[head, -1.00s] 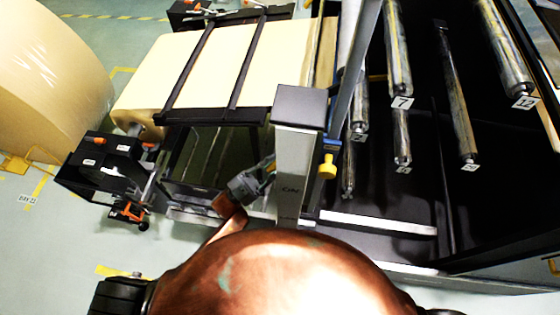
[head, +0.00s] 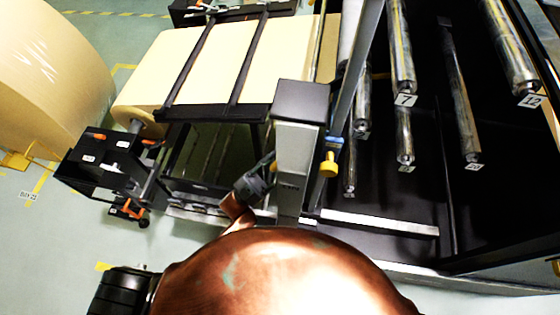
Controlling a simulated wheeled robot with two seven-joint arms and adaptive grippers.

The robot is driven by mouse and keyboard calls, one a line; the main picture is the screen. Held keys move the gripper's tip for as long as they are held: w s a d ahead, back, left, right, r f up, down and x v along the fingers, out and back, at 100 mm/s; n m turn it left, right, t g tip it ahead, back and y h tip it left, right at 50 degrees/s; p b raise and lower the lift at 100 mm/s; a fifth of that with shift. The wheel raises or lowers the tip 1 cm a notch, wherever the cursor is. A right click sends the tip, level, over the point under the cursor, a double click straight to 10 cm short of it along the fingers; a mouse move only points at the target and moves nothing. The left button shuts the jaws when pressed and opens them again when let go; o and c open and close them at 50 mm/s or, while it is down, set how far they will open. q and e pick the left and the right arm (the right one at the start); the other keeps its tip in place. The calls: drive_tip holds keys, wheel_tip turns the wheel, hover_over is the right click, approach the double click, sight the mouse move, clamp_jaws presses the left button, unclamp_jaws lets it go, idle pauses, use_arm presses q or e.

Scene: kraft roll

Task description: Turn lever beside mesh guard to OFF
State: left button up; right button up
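A yellow knob-like handle (head: 329,163) stands on the right side of a grey post (head: 296,150) on the machine's near side. Orange-handled parts (head: 130,208) sit low on the black unit at the left. I cannot tell which of these, if any, is the lever, and no clear mesh guard or OFF mark can be read. A grey gripper (head: 257,180) on a copper link, seemingly my left, is just left of the post. Its fingertips are small and partly lost against the post and dark frame, so its opening is unclear. My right gripper is out of view.
A large kraft roll (head: 45,75) stands at the left. A kraft web (head: 230,60) runs over the black frame. Metal rollers (head: 405,50) with number tags, including 7 and 12, fill the right. Floor at the lower left (head: 50,260) is clear.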

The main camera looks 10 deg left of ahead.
use_arm(q)
drive_tip(key=v, duration=1.2)
drive_tip(key=shift+w, duration=0.15)
idle(0.4)
